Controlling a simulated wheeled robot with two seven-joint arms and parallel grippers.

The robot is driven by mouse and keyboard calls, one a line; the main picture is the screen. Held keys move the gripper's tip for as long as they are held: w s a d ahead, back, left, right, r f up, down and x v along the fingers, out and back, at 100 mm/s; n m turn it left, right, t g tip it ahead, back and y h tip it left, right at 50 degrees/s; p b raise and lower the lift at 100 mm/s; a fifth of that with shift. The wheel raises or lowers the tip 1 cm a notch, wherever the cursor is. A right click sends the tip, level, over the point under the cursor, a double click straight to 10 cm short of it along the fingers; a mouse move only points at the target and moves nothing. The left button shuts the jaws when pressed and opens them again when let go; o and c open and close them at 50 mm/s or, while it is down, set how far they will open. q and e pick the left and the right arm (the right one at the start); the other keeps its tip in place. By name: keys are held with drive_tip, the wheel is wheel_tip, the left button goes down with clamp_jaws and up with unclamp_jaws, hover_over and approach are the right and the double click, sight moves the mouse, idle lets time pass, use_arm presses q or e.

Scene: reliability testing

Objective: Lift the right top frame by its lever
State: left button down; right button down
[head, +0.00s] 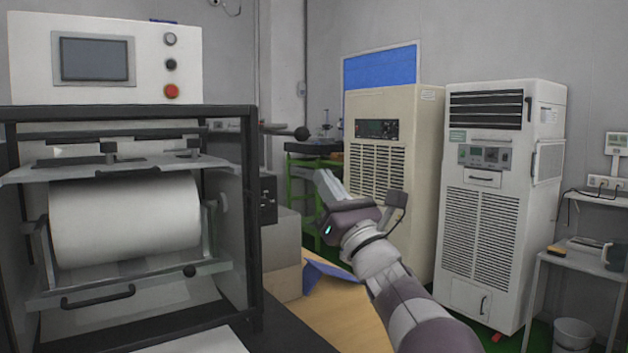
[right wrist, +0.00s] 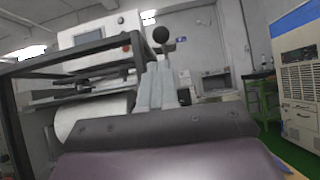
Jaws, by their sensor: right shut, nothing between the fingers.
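The testing machine (head: 250,150) stands at the left with a dark frame and a large white roll (head: 125,220). A short lever with a round black knob (head: 302,133) sticks out to the right from the top right side of the frame. My right gripper (head: 322,178) is shut and empty, below and slightly right of the knob in the head view, pointing up. In the right wrist view the knob (right wrist: 160,34) shows just above the shut fingers (right wrist: 157,75), apart from them in the picture. Their distance in depth is unclear. My left gripper is not in view.
A control box (head: 130,62) with a screen and red button sits on top of the machine. Two tall cabinets (head: 390,100) (head: 500,200) stand behind on the right. A green-legged table (head: 305,200) is at the back. Grey boxes (head: 283,240) sit beside the machine.

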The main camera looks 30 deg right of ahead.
drive_tip(key=b+v, duration=0.1)
drive_tip(key=v, duration=0.4)
drive_tip(key=shift+s+d+f, duration=0.1)
idle(0.4)
